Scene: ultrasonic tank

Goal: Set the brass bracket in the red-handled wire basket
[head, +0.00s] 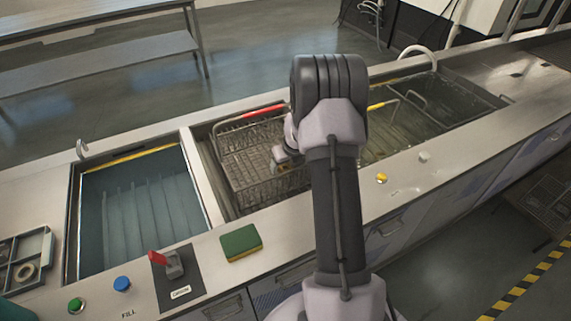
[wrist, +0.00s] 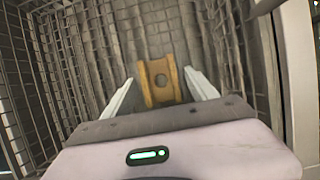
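The red-handled wire basket (head: 236,191) sits in the middle tank, with its red handle (head: 265,112) along the far side. My gripper (head: 287,166) reaches down inside this basket. Whether the bracket touches the basket floor cannot be told. In the head view my arm hides part of the basket.
A liquid-filled tank (head: 140,215) is at left. A basket with a yellow handle (head: 383,105) stands in the tank at right. A green sponge (head: 241,243), a red lever (head: 158,258) and buttons lie along the front counter. A grey parts tray (head: 47,246) is far left.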

